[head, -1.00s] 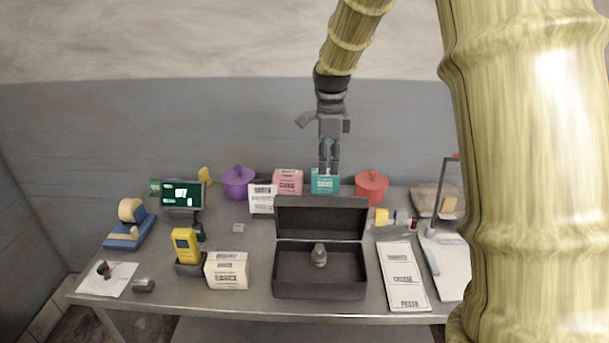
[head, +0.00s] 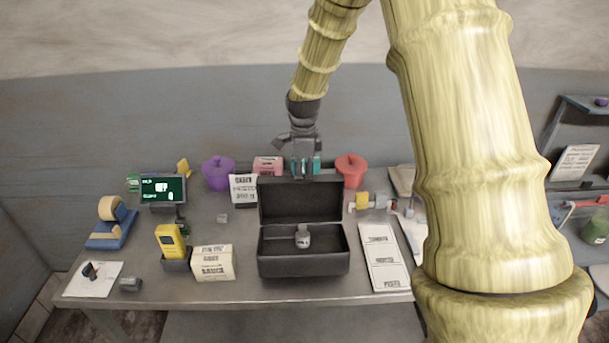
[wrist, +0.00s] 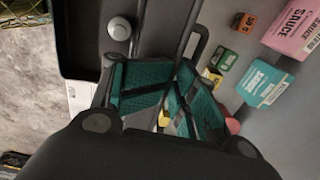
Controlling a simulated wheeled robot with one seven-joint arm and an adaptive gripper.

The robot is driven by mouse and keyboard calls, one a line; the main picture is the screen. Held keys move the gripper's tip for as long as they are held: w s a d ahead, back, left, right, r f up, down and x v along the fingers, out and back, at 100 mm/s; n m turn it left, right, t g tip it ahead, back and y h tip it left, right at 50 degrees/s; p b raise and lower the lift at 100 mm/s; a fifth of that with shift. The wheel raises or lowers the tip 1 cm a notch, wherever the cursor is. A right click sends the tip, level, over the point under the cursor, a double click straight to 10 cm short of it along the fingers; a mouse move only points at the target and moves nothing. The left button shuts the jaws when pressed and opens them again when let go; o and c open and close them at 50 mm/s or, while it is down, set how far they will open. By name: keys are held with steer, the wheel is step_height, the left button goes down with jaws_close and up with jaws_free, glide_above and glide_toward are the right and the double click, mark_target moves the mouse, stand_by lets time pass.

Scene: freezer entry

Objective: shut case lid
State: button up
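The dark grey case (head: 303,269) stands on the table with its lid (head: 300,203) raised about upright at the back. A small grey bottle-like item (head: 303,238) stands inside it; it also shows in the wrist view (wrist: 119,28). My gripper (head: 304,172) is just behind the lid's top edge, with fingers pointing down and a narrow gap between them. In the wrist view the lid (wrist: 165,25) and its handle (wrist: 198,42) are close beyond the teal-padded fingers. The gripper looks open and holds nothing visible. I cannot tell whether it touches the lid.
A label sheet (head: 383,255) lies right.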

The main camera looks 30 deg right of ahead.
steer(key=shift+w+a+f, duration=0.2)
steer(key=shift+w+f, duration=0.1)
steer(key=shift+f, duration=0.45)
steer(key=shift+s+r, duration=0.5)
steer(key=shift+s, duration=0.35)
steer(key=shift+w+d+f, duration=0.15)
steer(key=shift+w+f, duration=0.25)
steer(key=shift+w, duration=0.1)
jaws_close()
steer(key=shift+s+r, duration=0.1)
jaws_free()
steer(key=shift+s+r, duration=0.15)
steer(key=shift+s, duration=0.05)
steer(key=shift+w, duration=0.15)
steer(key=shift+w+d+r+p, duration=0.1)
steer(key=shift+w+r+p, duration=0.05)
steer(key=shift+r+p, duration=2.1)
steer(key=shift+w+r+p, duration=0.1)
steer(key=shift+r+p, duration=1.4)
steer(key=shift+r, duration=2.4)
